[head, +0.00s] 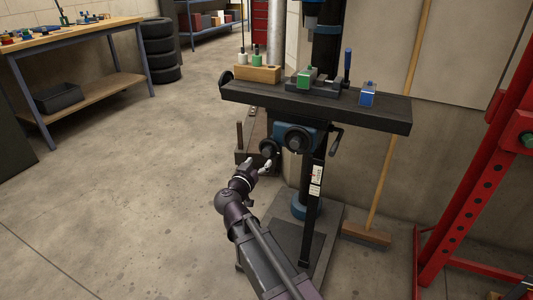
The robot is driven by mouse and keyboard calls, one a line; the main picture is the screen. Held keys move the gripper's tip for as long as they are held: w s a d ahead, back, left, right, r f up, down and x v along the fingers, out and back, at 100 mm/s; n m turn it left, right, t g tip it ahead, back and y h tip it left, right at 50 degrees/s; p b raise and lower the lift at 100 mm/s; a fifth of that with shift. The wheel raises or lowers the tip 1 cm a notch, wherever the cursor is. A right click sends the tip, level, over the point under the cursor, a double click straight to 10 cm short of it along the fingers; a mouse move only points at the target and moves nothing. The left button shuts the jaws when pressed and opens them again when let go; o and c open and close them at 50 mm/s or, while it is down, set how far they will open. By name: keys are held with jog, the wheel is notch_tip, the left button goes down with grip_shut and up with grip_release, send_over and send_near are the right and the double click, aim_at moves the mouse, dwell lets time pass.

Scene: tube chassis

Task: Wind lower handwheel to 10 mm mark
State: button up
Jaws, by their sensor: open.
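Under the dark machine table (385,116) are two dark round handwheels on a blue bracket. One handwheel (297,138) faces front; the other handwheel (269,148) sits slightly lower and to its left. A strip scale (317,178) with white labels and a small red mark is on the dark upright below; its figures are too small to read. My gripper (258,166) is open and empty, just below the lower left handwheel, its fingers pointing up towards it. I cannot tell whether they touch the rim.
A crank handle (336,138) hangs right of the bracket. A wooden block (258,74) and a vice (314,83) stand on the machine table. A broom (372,234) leans at the wall. A red frame (478,165) stands far right. The floor at left is clear.

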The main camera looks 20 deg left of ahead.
aim_at(266, 153)
jog(key=shift+w+d, duration=0.2)
jog(key=shift+w, duration=2.9)
grip_shut()
